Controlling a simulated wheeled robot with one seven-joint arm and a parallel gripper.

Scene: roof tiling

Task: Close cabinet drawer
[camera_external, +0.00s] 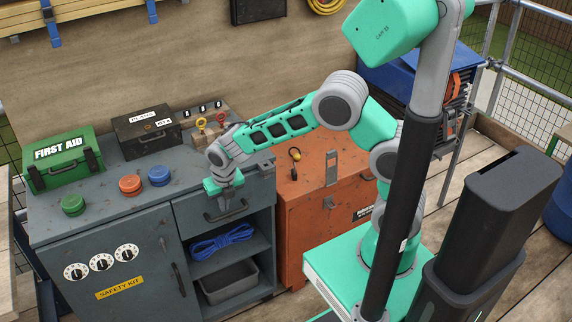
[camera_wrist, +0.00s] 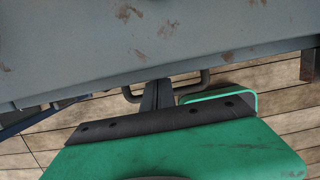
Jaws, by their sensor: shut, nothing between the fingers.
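The grey cabinet (camera_external: 110,235) has a drawer (camera_external: 258,193) at its upper right, above an open shelf. The drawer front looks about flush with the cabinet front; I cannot tell whether a small gap is left. Its dark bar handle (camera_external: 240,212) also shows in the wrist view (camera_wrist: 206,80), under the edge of the scuffed worktop (camera_wrist: 130,40). My gripper (camera_external: 225,203) points down in front of the drawer, by the handle. In the wrist view my gripper (camera_wrist: 157,95) has its fingers together and empty, overlapping the handle. I cannot tell whether they touch it.
The worktop holds a green first aid box (camera_external: 62,158), a black box (camera_external: 147,131) and coloured buttons (camera_external: 130,186). Blue rope (camera_external: 222,242) and a grey bin (camera_external: 228,282) sit below the drawer. An orange cabinet (camera_external: 318,215) stands to the right.

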